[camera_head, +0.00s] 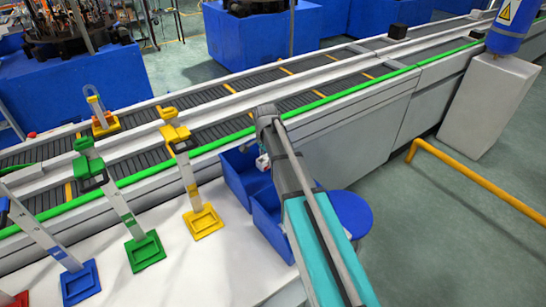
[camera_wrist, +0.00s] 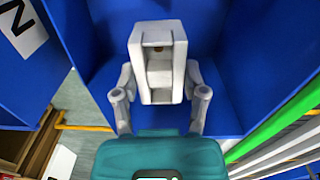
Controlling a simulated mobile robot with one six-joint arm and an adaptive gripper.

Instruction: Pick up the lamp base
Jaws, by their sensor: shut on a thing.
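The lamp base (camera_wrist: 158,45) is a white block with a square recess and a small brownish spot near its top. In the wrist view it sits between the two fingers of my gripper (camera_wrist: 158,82), which is shut on its sides. Blue bin walls (camera_wrist: 95,30) surround it in that view; I cannot tell whether it still touches the bin floor. My arm hides most of the gripper there.
A conveyor with a green edge rail (camera_head: 330,104) runs behind the bins. On the white table (camera_head: 205,270) stand stands with yellow (camera_head: 203,222), green (camera_head: 145,251) and blue (camera_head: 80,283) bases. A blue round top (camera_head: 352,212) is right of my arm. A yellow floor rail (camera_head: 470,175) lies farther right.

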